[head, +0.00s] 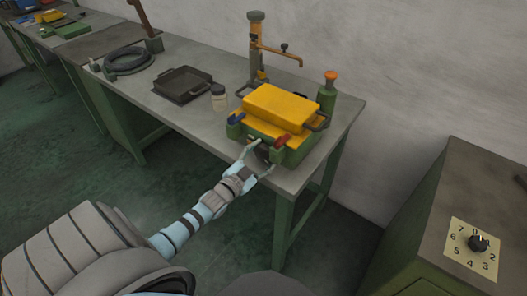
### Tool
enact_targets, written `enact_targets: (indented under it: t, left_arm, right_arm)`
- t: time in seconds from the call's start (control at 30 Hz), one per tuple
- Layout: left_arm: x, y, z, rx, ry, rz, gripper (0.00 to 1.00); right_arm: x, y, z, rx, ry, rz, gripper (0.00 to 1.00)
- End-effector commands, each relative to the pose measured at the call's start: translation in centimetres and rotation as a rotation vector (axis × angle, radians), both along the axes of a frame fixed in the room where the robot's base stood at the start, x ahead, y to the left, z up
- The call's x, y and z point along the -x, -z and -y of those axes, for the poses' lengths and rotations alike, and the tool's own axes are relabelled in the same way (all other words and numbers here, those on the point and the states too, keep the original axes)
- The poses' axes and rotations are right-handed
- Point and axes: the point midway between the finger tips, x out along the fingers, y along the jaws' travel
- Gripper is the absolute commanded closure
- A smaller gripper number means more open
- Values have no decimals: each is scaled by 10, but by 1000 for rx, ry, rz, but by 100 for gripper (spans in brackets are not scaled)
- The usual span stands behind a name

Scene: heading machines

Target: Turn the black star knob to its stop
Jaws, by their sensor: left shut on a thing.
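A machine with a green base (291,157) and a yellow top (281,107) stands at the front right end of the grey workbench. My left gripper (259,159) reaches the front of the green base. Its fingers are shut around a small dark thing there, which looks like the black star knob (262,152). The fingers hide most of the knob, and I cannot tell its turn angle. My right gripper is not in view.
A red lever (282,140) and a blue lever (236,118) sit close to the left gripper. A numbered dial (474,248) is on the cabinet at right.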

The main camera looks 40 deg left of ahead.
Motion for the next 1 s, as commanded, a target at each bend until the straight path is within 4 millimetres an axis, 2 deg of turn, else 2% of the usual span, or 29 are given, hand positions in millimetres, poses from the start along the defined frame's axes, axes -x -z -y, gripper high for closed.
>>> enact_targets:
  t: [0.17,0.2,0.3,0.67,0.77,1.0]
  left_arm:
    - [-1,0,0,3,1,5,69]
    - [-1,0,0,3,1,5,38]
    - [-1,0,0,4,1,5,22]
    - [4,1,0,6,1,3,22]
    - [19,1,0,4,1,3,22]
    - [85,2,2,5,4,0,22]
  right_arm:
    - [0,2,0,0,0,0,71]
    - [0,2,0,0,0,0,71]
    - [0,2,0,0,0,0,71]
    - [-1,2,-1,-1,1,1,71]
    - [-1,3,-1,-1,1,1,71]
    - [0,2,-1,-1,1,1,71]
